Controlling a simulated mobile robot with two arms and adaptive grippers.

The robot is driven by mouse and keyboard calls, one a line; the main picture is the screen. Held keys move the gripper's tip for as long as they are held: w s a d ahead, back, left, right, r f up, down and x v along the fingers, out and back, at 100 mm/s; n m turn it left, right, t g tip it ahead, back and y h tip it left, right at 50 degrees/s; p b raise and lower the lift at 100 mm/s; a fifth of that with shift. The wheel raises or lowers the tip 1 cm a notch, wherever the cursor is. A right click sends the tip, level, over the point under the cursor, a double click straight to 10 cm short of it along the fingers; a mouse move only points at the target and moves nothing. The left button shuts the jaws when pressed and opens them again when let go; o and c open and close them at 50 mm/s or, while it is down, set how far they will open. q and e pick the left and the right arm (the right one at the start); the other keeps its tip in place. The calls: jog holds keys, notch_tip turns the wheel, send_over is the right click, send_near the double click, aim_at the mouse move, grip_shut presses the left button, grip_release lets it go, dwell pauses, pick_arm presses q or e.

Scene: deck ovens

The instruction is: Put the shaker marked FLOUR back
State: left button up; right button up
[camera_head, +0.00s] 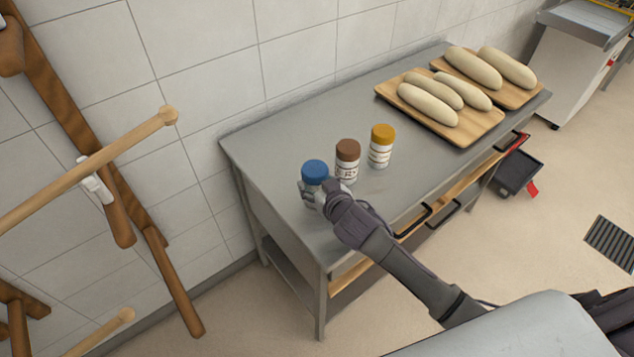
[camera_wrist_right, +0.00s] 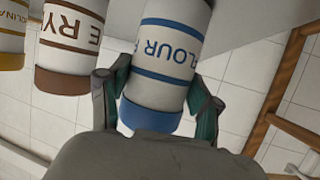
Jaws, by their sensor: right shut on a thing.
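The FLOUR shaker (camera_head: 314,172), white with a blue cap and blue bands, is at the left end of the steel table (camera_head: 285,135). My right gripper (camera_head: 323,193) is shut on it. The right wrist view shows the shaker (camera_wrist_right: 167,60) upside down in the picture, between the two fingers of my right gripper (camera_wrist_right: 160,95), its FLOUR label readable. I cannot tell whether its base touches the table. My left gripper is out of view.
A brown-capped shaker (camera_head: 347,160) stands close beside, with a yellow-capped shaker (camera_head: 381,147) beyond it. Wooden boards (camera_head: 462,136) with dough loaves lie at the far end. A wooden rack with pegs (camera_head: 100,165) is at left. The table's middle is clear.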

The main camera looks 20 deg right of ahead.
jog(key=shift+f, duration=0.1)
jog(key=o, duration=1.3)
jog(key=shift+r, duration=0.25)
jog(key=b+v, duration=0.1)
jog(key=v, duration=1.1)
